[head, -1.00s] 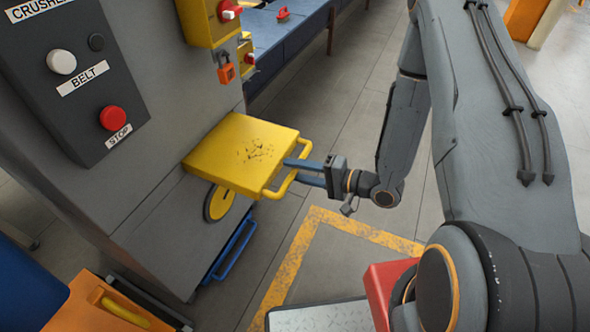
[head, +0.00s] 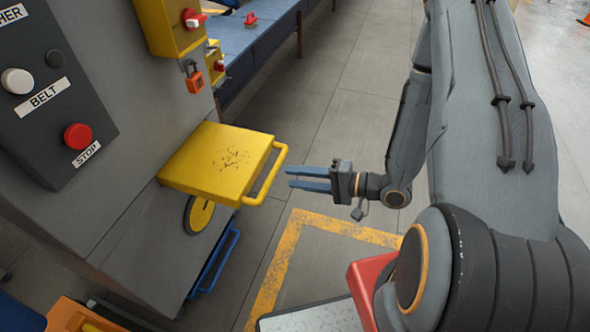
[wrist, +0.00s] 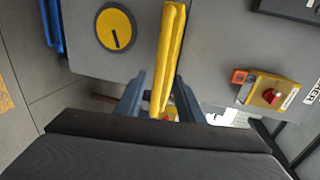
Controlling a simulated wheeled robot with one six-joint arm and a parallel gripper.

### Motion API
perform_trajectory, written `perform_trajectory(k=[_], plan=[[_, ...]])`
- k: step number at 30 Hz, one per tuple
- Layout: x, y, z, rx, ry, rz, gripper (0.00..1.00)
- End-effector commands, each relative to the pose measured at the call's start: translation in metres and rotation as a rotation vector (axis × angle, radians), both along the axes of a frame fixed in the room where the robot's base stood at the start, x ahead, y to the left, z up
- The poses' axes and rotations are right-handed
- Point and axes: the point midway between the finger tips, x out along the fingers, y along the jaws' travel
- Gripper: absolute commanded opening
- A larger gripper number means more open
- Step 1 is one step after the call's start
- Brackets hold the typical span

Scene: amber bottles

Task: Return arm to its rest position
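My gripper (head: 308,179) is open and empty in the head view, its two blue fingers pointing left. It is a little to the right of the yellow handle on a yellow hatch (head: 218,160), with a gap between fingertips and handle. In the wrist view the fingers of my gripper (wrist: 152,98) are spread, and the yellow hatch (wrist: 172,50) shows edge-on beyond and between them. My arm comes in from the right.
A grey machine carries a control panel (head: 48,90) with a red stop button, a yellow switch box (head: 170,24) and an orange padlock (head: 194,84). A blue handle (head: 216,260) is below the hatch. A blue conveyor (head: 262,44) lies behind.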

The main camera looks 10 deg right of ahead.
Motion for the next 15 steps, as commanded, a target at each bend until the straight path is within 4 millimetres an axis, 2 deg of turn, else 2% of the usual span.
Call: perform_trajectory(k=[8, 11, 15], plan=[[0.003, -0.001, 0.001, -0.031, -0.008, -0.001, 0.34], [0.014, -0.006, 0.001, -0.142, -0.031, -0.004, 0.34], [0.04, -0.027, 0.005, -0.427, -0.073, -0.011, 0.34]])
